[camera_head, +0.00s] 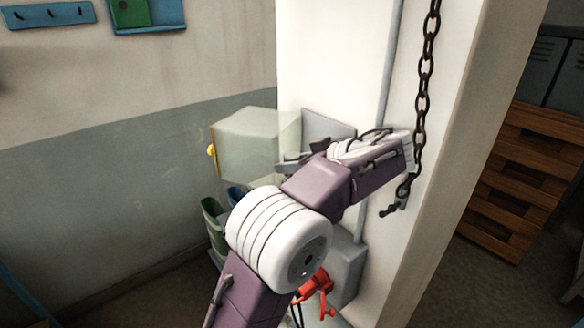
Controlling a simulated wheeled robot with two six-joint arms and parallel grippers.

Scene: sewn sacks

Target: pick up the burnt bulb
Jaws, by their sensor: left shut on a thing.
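I cannot make out the burnt bulb in the head view. My left arm rises from the bottom and bends at a white joint, with its wrist up beside the white pillar. My left gripper (293,161) points left, in front of a grey panel and at the right side of a clear, pale box-shaped cover (250,140). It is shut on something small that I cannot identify. The cover has a yellow knob on its left side. My right gripper is out of view.
A dark chain (424,85) hangs down the white pillar (335,50), close to my left wrist. Green (213,225) and blue bins stand below the cover. A red thing (316,290) is low behind my arm. Wooden crates (525,170) stand at the right.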

